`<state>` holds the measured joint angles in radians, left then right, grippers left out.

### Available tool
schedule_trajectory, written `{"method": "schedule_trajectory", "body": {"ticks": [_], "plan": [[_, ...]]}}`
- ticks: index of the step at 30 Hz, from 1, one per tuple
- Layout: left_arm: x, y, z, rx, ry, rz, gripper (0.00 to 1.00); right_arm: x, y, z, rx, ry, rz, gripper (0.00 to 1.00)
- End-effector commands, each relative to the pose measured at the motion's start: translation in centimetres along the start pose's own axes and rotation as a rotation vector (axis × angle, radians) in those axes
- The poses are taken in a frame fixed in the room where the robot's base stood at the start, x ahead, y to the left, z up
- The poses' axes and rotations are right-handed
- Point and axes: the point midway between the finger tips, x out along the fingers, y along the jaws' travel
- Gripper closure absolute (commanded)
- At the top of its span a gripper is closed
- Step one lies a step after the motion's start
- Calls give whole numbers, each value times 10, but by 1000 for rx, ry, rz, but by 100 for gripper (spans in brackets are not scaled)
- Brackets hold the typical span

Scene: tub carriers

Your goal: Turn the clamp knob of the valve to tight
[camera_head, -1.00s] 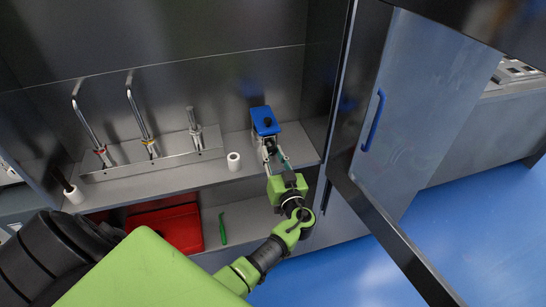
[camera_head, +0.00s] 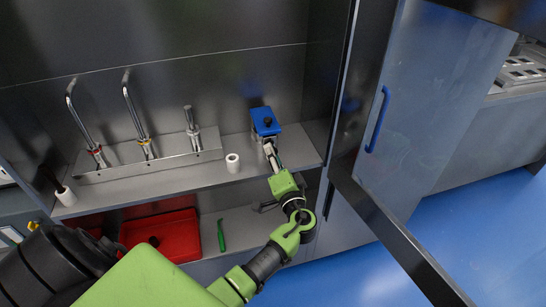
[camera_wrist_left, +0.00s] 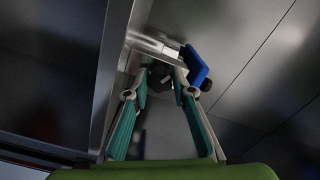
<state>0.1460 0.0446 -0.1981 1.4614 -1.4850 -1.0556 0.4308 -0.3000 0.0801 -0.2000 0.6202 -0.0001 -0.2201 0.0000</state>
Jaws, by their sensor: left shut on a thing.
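The valve (camera_head: 266,121) shows in the head view as a blue-topped unit at the right end of the upper shelf, with a black piece on its top. My left gripper (camera_head: 270,149) reaches its near side from below. In the left wrist view the two teal-padded fingers of my left gripper (camera_wrist_left: 161,80) converge on a dark knob (camera_wrist_left: 160,74) and are shut on it. The blue part of the valve (camera_wrist_left: 197,66) is just right of the fingertips. The knob's setting cannot be read. My right gripper is not in view.
Metal taps (camera_head: 145,147) stand on a raised plate on the upper shelf. A white cup-like cylinder (camera_head: 232,162) stands left of the valve. A red tray (camera_head: 180,233) and a green tool (camera_head: 221,235) lie below. An open door with a blue handle (camera_head: 377,120) is at right.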

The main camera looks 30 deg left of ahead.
Motion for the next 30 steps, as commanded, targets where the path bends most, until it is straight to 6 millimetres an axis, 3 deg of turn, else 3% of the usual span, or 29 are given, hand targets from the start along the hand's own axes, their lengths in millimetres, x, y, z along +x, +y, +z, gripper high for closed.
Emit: {"method": "schedule_trajectory", "body": {"ticks": [30], "plan": [[0, -2, -1, 923, 0, 2, 98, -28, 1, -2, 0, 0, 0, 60]]}}
